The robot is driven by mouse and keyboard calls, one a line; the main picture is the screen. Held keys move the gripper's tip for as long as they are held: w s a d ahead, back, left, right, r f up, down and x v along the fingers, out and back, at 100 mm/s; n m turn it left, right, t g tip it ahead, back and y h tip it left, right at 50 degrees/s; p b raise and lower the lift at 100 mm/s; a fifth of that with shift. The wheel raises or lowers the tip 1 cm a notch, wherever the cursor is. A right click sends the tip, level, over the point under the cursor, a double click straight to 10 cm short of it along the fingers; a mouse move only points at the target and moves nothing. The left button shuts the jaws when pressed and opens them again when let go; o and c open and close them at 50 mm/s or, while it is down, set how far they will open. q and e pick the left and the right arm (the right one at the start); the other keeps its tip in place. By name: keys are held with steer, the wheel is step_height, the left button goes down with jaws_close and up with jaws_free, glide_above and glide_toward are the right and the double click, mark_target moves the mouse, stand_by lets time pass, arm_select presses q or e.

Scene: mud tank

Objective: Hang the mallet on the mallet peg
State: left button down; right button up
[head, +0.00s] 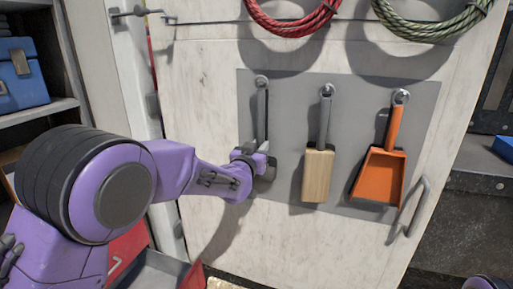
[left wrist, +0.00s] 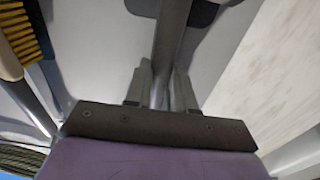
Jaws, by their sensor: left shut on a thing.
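The mallet (head: 262,112) has a long grey handle and a dark head, and hangs upright at the left of the grey panel, handle up. Its top end is at the left peg (head: 261,80); I cannot tell whether its loop is fully over that peg. My left gripper (head: 258,150) is shut on the mallet low on the handle, just above the head, which it partly hides. In the left wrist view the fingers (left wrist: 162,85) close on the grey handle (left wrist: 171,40), with the dark head beyond.
A wooden brush (head: 318,175) and an orange dustpan (head: 381,175) hang to the right on the grey panel (head: 345,90). Red and green coiled hoses (head: 292,25) hang above. A door handle (head: 418,205) sticks out at lower right. A blue toolbox (head: 20,75) sits on a shelf at left.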

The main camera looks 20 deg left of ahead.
stand_by(0.3)
arm_select(q)
steer(key=c, duration=0.9)
jaws_free()
steer(key=shift+c, duration=0.2)
steer(key=shift+o, duration=0.3)
steer(key=s+b, duration=0.4)
steer(key=s, duration=0.6)
steer(key=s+a+f+n+g+y, duration=0.1)
steer(key=s+a+f+n+g, duration=0.2)
steer(key=f, duration=0.7)
steer(key=s+a+f+n+g+y, duration=0.1)
steer(key=s+a+f+n+y, duration=0.3)
steer(key=f, duration=0.7)
steer(key=s+a+f+g+h, duration=0.15)
steer(key=s+f, duration=0.35)
steer(key=f, duration=0.5)
steer(key=s+a+f+g, duration=0.1)
steer(key=s+f+g, duration=0.4)
steer(key=s+f, duration=0.5)
steer(key=s+a+f+g+y, duration=0.1)
steer(key=s+f+g, duration=0.3)
steer(key=s+f, duration=0.6)
steer(key=s+a, duration=0.1)
steer(key=s, duration=0.7)
steer(key=shift+s+f+n+g, duration=0.25)
steer(key=shift+s+n+g, duration=0.05)
steer(key=shift+s+g, duration=0.1)
